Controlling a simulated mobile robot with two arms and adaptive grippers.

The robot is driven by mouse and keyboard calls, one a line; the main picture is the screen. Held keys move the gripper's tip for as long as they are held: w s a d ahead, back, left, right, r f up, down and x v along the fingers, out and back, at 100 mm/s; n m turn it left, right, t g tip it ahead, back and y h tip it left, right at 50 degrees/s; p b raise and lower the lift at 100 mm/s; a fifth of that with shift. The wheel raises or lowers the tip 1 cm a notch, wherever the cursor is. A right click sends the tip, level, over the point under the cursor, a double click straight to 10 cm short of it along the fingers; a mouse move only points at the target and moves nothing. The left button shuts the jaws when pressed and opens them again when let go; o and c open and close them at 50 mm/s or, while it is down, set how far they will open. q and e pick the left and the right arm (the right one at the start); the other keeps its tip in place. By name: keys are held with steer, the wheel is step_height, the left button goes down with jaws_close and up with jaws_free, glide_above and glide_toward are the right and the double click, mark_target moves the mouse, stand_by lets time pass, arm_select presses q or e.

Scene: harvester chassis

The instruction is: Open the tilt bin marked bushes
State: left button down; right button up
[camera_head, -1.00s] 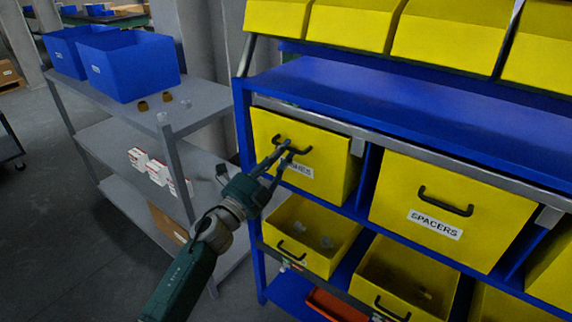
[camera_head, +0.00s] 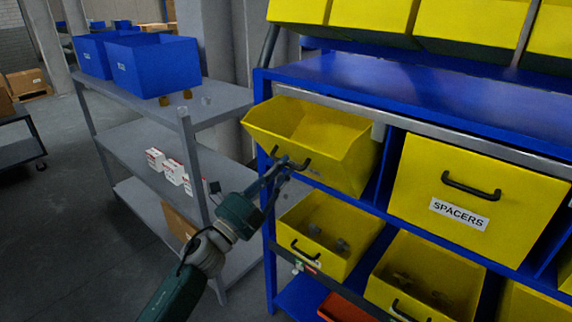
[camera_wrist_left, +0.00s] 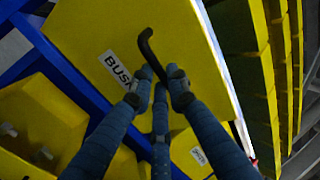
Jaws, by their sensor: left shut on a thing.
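The yellow bushes tilt bin (camera_head: 312,135) is tilted forward out of the blue rack, and its open top and inside show in the head view. Its black handle (camera_head: 293,162) is on the lower front. My left gripper (camera_head: 284,168) is shut on that handle. In the left wrist view the fingers (camera_wrist_left: 160,88) close around the dark handle (camera_wrist_left: 152,55), beside the partly hidden label (camera_wrist_left: 116,70) that reads "BUS". My right gripper is not in view.
The spacers bin (camera_head: 465,200) to the right is shut. Open yellow bins (camera_head: 318,245) with small parts sit below. A grey shelf (camera_head: 225,98) with blue boxes (camera_head: 155,65) and small white boxes (camera_head: 172,172) stands to the left.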

arm_select(q)
steer(key=shift+s+a+f, duration=0.1)
steer(key=shift+s+f, duration=0.05)
steer(key=shift+f, duration=0.35)
steer(key=shift+s+f, duration=0.15)
steer(key=shift+f, duration=0.3)
steer(key=c, duration=1.7)
jaws_free()
steer(key=shift+w+d, duration=0.2)
steer(key=shift+w, duration=0.15)
steer(key=shift+s+a+r, duration=0.1)
steer(key=v, duration=1.2)
steer(key=shift+r, duration=0.15)
